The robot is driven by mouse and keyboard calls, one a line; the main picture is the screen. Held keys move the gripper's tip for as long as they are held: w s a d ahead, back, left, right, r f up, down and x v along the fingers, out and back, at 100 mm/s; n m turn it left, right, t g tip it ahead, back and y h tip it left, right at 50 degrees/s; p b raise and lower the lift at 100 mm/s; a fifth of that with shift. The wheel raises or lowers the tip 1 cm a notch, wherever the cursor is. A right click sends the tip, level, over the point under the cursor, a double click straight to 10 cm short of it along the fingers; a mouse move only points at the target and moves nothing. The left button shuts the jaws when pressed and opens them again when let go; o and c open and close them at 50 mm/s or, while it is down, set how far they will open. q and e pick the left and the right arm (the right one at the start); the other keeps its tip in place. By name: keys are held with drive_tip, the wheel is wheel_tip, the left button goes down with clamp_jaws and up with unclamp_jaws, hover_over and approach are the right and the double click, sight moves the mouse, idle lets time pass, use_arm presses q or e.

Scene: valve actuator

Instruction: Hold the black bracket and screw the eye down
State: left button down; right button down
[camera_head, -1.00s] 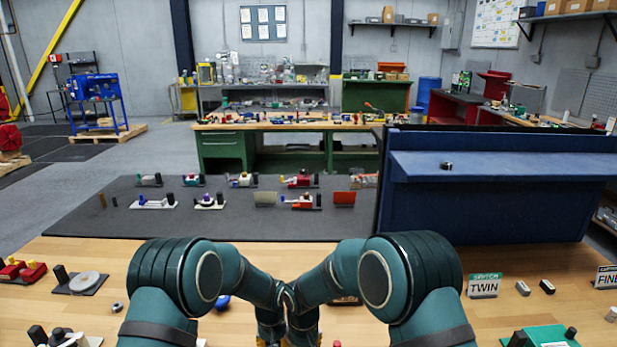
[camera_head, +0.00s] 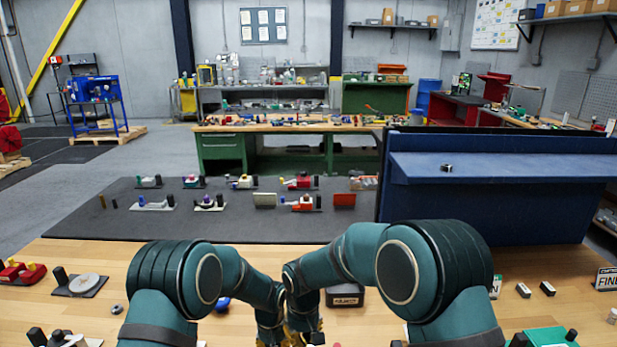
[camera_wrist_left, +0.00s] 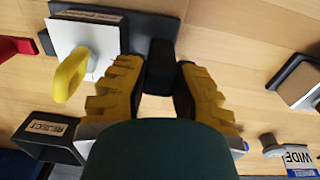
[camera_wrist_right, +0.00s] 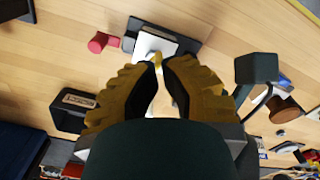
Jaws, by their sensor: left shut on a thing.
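The black bracket (camera_wrist_left: 160,66) is an upright block between the yellow fingers of my left gripper (camera_wrist_left: 160,80), which is shut on it. The yellow eye (camera_wrist_left: 70,76) is a ring standing on a white plate (camera_wrist_left: 92,38) beside the bracket, on a black base. In the right wrist view, the yellow eye (camera_wrist_right: 157,60) shows in the narrow gap between the fingertips of my right gripper (camera_wrist_right: 160,66). The right fingers are slightly apart, and in the left wrist view they are not around the eye. In the head view my forearms hide the workpiece.
A black box labelled REJECT (camera_head: 345,297) stands close to my right forearm. A red part (camera_wrist_right: 103,42) lies beside the base in the right wrist view. A black tray with a pale block (camera_wrist_left: 302,84) lies to the right in the left wrist view. Bare wood lies between.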

drive_tip(key=shift+w+d+f, duration=0.3)
drive_tip(key=shift+d+f, duration=0.15)
drive_tip(key=shift+f, duration=0.55)
drive_tip(key=shift+w+d+f, duration=0.35)
drive_tip(key=shift+d+f, duration=0.05)
drive_tip(key=shift+f, duration=0.65)
drive_tip(key=shift+w+d+f, duration=0.3)
drive_tip(key=shift+d+f, duration=0.15)
drive_tip(key=shift+f, duration=0.55)
drive_tip(key=shift+w+a, duration=0.2)
drive_tip(key=shift+a, duration=0.1)
drive_tip(key=shift+s+a, duration=0.25)
drive_tip(key=shift+a, duration=0.05)
drive_tip(key=shift+s+a, duration=0.25)
drive_tip(key=shift+a, duration=0.1)
drive_tip(key=shift+s+a, duration=0.2)
drive_tip(key=shift+a, duration=0.2)
